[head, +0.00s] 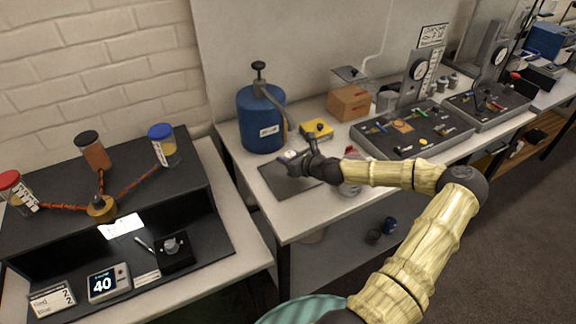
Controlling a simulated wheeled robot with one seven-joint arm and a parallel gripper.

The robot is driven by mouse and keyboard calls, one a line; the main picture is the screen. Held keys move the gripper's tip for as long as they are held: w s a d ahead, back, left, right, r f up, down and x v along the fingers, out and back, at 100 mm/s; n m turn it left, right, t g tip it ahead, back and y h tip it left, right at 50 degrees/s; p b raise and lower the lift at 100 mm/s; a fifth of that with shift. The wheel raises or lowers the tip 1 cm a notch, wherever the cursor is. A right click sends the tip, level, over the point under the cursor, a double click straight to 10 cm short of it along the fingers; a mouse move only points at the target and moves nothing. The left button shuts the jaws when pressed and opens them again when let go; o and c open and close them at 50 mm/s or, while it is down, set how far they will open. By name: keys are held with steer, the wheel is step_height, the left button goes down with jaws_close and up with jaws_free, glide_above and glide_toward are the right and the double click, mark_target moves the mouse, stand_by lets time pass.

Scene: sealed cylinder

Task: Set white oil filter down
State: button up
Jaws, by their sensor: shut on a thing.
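My gripper (303,161) is over the dark mat (283,186) near the left end of the long white bench. It is shut on a small pale thing (290,155), which I take to be the white oil filter. The gripper covers part of it. I cannot tell whether the filter touches the mat or is held just above it. My arm reaches in from the right.
A blue tank (260,121) stands behind the mat, with a yellow box (316,130) beside it. A cardboard box (348,103) and a dark tool tray (412,131) lie farther right. The mat's front left part is clear, close to the bench edge.

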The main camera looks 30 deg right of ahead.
steer(key=shift+f, duration=1.9)
steer(key=shift+f, duration=0.2)
steer(key=o, duration=1)
steer(key=shift+c, duration=0.2)
steer(key=shift+r, duration=0.1)
